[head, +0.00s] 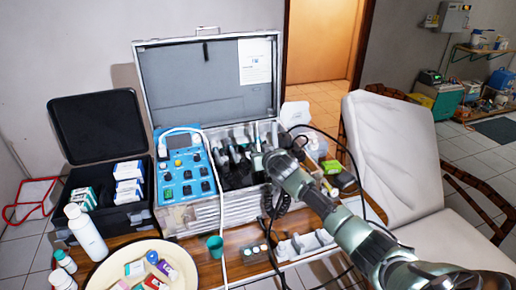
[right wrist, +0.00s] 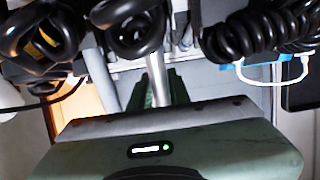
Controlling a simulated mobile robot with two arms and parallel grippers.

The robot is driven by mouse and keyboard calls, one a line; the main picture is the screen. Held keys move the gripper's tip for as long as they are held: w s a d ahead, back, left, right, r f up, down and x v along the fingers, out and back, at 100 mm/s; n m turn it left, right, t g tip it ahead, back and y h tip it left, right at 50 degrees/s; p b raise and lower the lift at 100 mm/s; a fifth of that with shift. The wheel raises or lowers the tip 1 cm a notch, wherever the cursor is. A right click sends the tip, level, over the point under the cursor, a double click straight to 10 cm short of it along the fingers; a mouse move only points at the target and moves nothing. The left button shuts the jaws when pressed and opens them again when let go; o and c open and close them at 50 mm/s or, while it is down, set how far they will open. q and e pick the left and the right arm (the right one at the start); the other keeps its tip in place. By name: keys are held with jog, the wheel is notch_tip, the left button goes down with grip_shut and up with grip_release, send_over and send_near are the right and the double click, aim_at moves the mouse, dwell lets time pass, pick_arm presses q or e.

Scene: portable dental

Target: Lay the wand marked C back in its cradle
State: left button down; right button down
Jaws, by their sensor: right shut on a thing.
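My right gripper (head: 264,154) reaches over the right part of the open metal case (head: 205,218), at its row of dark handpieces and coiled cords (head: 235,165). In the right wrist view the gripper's green fingers (right wrist: 165,95) are closed on a slim metal wand (right wrist: 156,75). No letter C can be read on it, and my gripper hides part of it in the head view. I cannot tell which holder in the case is the cradle marked C. My left gripper is not in view.
Black coiled cords (right wrist: 265,30) hang close around the gripper. A blue control panel (head: 187,175) fills the case's left side. A green cup (head: 215,246), a grey slotted holder (head: 305,244) and a round tray (head: 95,278) stand in front. A pale chair (head: 400,150) is at right.

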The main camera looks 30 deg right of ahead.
aim_at(257, 131)
jog(key=shift+r, duration=0.15)
jog(key=shift+w+d+r+p, duration=0.1)
jog(key=shift+w+r+p, duration=0.35)
jog(key=shift+r+p, duration=0.55)
jog(key=shift+w+d+r+p, duration=0.1)
jog(key=shift+w+r+p, duration=0.45)
jog(key=shift+r, duration=0.7)
jog(key=shift+w+d+r+p, duration=0.1)
jog(key=shift+w+r+p, duration=0.25)
jog(key=shift+r+p, duration=0.7)
jog(key=shift+r, duration=0.1)
